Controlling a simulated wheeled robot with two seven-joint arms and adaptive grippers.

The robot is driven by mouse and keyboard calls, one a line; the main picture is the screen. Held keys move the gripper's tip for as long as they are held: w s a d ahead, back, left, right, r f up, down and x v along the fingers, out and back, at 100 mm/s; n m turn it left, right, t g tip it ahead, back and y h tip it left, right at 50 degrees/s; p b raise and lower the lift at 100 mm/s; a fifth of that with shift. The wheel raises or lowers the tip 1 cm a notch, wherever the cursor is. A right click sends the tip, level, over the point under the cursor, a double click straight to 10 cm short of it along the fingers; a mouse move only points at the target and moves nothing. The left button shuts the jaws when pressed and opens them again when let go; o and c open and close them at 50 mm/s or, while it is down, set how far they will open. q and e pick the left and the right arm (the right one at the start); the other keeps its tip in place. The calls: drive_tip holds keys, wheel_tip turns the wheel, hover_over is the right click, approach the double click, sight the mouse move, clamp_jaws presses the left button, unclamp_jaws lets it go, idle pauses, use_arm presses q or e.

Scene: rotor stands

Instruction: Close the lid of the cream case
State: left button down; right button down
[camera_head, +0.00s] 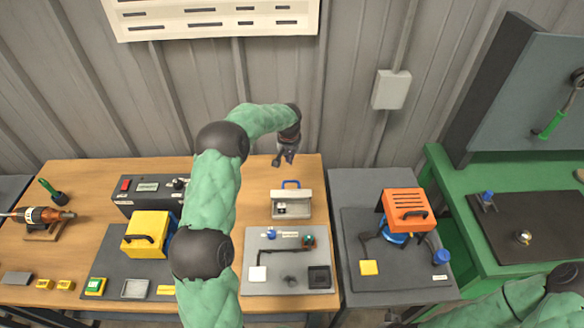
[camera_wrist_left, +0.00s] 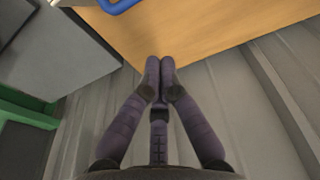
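The cream case (camera_head: 305,212) stands on the wooden table, behind the grey mat. Its lid (camera_head: 291,194) appears raised at the back, with a blue handle (camera_head: 291,183) at its top edge. Small dark and white contents show in the case. My left gripper (camera_head: 285,159) is behind and above the case, near the table's back edge, apart from it. In the left wrist view its fingertips (camera_wrist_left: 160,64) meet with nothing between them. A blue handle (camera_wrist_left: 120,5) shows at that view's top edge. My right gripper is out of view; only its green-sleeved arm shows at lower right.
A grey mat (camera_head: 258,288) with small parts lies in front of the case. A yellow box (camera_head: 146,235) and a dark box (camera_head: 133,207) stand left, beyond my left arm. An orange-topped unit (camera_head: 404,203) stands right. The corrugated wall (camera_head: 341,100) rises behind the table.

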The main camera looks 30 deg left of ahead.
use_arm(q)
wheel_tip(320, 180, down, 7)
drive_tip(key=s+d, duration=0.1)
drive_tip(key=shift+s, duration=0.4)
idle(0.4)
idle(0.4)
